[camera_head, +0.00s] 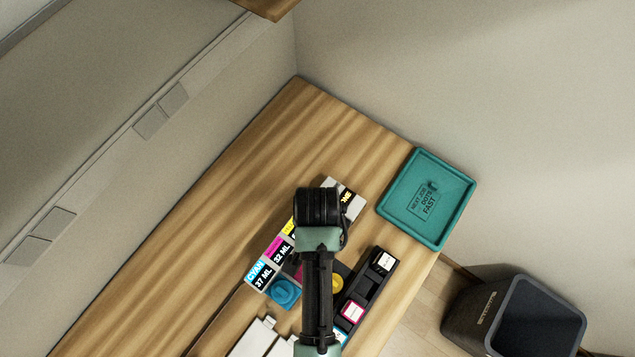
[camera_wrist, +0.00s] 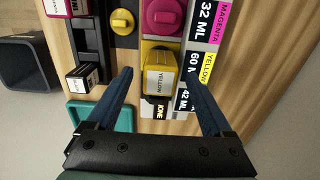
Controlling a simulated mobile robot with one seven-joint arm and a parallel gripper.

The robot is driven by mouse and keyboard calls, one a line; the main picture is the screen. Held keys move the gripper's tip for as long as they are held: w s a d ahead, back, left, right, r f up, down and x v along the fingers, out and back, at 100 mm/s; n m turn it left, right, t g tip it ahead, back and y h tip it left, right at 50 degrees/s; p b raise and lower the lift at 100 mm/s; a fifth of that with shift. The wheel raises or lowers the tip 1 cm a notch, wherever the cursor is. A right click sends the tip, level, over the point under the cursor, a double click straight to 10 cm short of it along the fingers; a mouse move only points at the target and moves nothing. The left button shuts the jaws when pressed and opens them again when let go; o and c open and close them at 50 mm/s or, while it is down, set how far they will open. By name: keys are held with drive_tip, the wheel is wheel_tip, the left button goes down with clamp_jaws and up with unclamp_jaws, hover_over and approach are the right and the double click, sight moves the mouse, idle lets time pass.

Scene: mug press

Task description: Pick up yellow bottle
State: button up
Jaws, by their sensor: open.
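The yellow bottle (camera_wrist: 157,55) shows in the wrist view, with a pale printed face toward the camera. My gripper (camera_wrist: 160,73) is open, with one dark blue finger on each side of the bottle. Gaps show between the fingers and the bottle, and I cannot tell the depth between them. In the head view my arm hides the bottle, and the fingers do not show there.
A magenta bottle (camera_wrist: 163,17) stands close by the yellow one, and a cyan bottle (camera_head: 285,292) is near the cyan label. A yellow cap (camera_wrist: 122,21) lies between the bottles and a black rack (camera_head: 368,292). A teal tray (camera_head: 462,205) is at the table corner.

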drive_tip(key=shift+f, duration=1.35)
drive_tip(key=shift+c, duration=0.2)
clamp_jaws()
